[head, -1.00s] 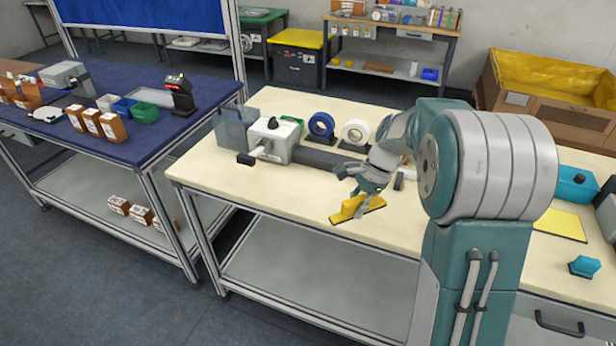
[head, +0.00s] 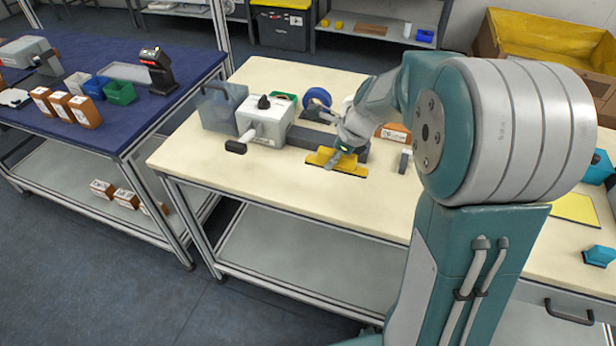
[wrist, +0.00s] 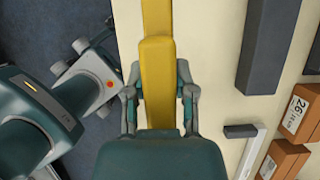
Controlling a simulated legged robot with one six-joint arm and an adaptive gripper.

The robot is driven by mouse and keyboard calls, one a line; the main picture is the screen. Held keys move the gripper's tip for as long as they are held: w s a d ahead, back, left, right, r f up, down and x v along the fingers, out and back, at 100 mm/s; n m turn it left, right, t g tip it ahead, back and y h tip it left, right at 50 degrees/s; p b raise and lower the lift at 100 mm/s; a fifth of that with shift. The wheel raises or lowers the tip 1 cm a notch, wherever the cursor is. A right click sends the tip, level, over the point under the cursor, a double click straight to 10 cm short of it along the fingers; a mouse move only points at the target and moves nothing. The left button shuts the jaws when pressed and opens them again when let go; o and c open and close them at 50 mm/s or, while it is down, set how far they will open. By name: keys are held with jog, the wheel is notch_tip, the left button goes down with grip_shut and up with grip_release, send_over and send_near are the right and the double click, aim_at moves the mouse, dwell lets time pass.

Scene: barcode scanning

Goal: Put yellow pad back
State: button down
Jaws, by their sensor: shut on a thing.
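The yellow pad (head: 322,158) is a long bar with a raised middle, low over the cream workbench (head: 290,205) in the head view. It lies roughly left to right, in front of the dark grey bar (head: 312,141). My gripper (head: 338,155) is shut on its raised middle. In the wrist view the pad (wrist: 157,75) runs up the picture between the two fingers of my gripper (wrist: 158,90). I cannot tell whether the pad touches the tabletop. A flat yellow sheet (head: 575,208) lies on the bench at the right.
A white machine (head: 264,120) with a lever stands left of the pad. Blue tape (head: 317,98) stands behind the bar. Orange boxes (wrist: 300,112) show at the right of the wrist view. The bench front is clear. A blue table (head: 130,125) stands at the left.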

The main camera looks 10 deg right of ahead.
send_over(304, 183)
jog(key=s+d, duration=0.1)
notch_tip(304, 183, down, 6)
jog(key=shift+d+r, duration=0.1)
jog(key=shift+w+f, duration=0.15)
jog(key=shift+f, duration=1.75)
jog(key=shift+c, duration=2.2)
grip_release()
jog(key=shift+r, duration=0.1)
